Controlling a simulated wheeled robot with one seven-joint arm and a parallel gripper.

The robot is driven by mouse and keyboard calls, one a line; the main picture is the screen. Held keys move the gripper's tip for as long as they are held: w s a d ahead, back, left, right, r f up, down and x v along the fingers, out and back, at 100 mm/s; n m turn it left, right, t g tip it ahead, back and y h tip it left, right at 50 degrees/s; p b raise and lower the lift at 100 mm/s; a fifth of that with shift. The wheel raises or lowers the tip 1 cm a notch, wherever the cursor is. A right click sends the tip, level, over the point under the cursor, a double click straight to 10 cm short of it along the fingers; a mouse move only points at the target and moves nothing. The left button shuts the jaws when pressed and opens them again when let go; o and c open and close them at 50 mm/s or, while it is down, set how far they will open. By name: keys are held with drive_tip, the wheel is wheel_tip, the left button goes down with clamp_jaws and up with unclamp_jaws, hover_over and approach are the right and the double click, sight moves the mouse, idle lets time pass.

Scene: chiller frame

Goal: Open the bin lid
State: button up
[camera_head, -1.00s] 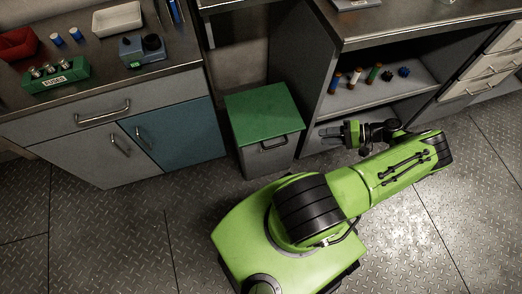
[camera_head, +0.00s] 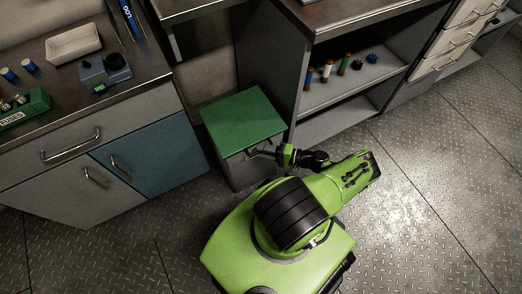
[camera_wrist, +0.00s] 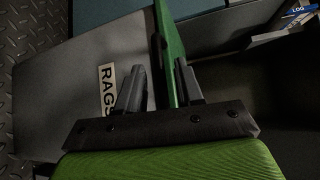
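The grey bin (camera_head: 240,172) stands on the floor between the cabinets, with its green lid (camera_head: 243,120) lying flat and closed on top. My gripper (camera_head: 259,151) is at the lid's front edge. In the wrist view the lid (camera_wrist: 169,45) shows nearly edge-on as a green strip running between the two fingers of my gripper (camera_wrist: 162,85). The fingers are spread, with a visible gap between the left finger and the lid. Whether the right finger touches the lid is unclear. A "RAGS" label (camera_wrist: 107,90) shows on the bin's front. My arm hides part of the bin front in the head view.
A grey and blue cabinet (camera_head: 150,170) stands left of the bin, with a tray (camera_head: 74,43) and a device on top. An open shelf unit (camera_head: 340,92) holding small bottles is close on the right. The metal floor (camera_head: 440,200) at right is clear.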

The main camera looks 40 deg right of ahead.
drive_tip(key=shift+x, duration=0.8)
drive_tip(key=shift+c, duration=0.3)
clamp_jaws()
